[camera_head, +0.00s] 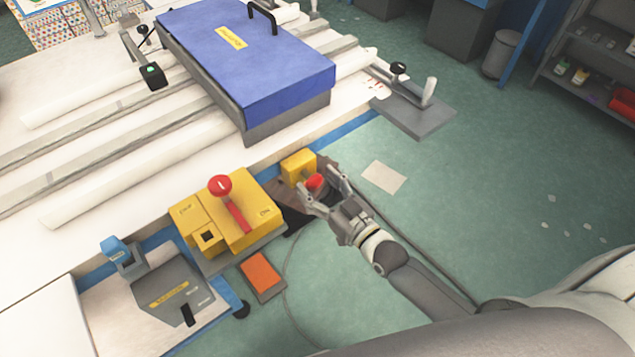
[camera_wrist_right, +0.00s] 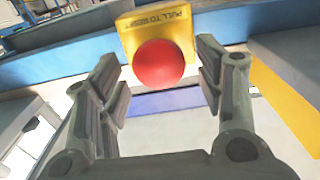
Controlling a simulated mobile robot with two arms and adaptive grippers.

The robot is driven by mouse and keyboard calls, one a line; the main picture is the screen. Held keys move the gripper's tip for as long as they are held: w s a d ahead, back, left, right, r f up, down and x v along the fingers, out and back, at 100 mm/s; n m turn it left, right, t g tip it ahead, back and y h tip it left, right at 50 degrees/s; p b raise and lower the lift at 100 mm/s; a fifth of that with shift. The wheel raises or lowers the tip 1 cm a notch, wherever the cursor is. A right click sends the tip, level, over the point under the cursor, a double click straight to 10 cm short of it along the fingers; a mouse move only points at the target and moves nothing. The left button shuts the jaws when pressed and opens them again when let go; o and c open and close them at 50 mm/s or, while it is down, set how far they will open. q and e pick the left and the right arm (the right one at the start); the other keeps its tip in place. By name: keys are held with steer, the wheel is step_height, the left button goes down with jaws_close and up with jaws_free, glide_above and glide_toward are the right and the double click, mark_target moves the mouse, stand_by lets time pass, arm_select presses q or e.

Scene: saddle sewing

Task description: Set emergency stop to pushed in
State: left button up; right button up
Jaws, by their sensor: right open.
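The emergency stop is a red round button (camera_head: 315,181) on a small yellow box (camera_head: 298,166) at the table's front edge. In the right wrist view the red button (camera_wrist_right: 159,65) faces me, and the yellow box (camera_wrist_right: 157,22) behind it reads "PULL TO RESET". My right gripper (camera_head: 325,194) is open, with its fingers on either side of the button, close in front of it. In the wrist view a gap shows between each finger and the button, and I cannot tell how far the button stands out. My left gripper is not in view.
A larger yellow box (camera_head: 262,207) with a red lever (camera_head: 232,208) stands left of the stop. A grey machine (camera_head: 172,293) and an orange pad (camera_head: 262,274) are nearer. A blue-topped case (camera_head: 245,55) lies on the white table behind.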

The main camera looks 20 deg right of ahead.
steer(key=shift+w+a, duration=0.1)
steer(key=shift+w, duration=0.25)
steer(key=shift+c, duration=0.4)
jaws_close()
steer(key=shift+w+a, duration=0.15)
steer(key=shift+w, duration=0.35)
steer(key=shift+c, duration=1.1)
jaws_free()
steer(key=o, duration=0.3)
steer(key=shift+w+a, duration=0.1)
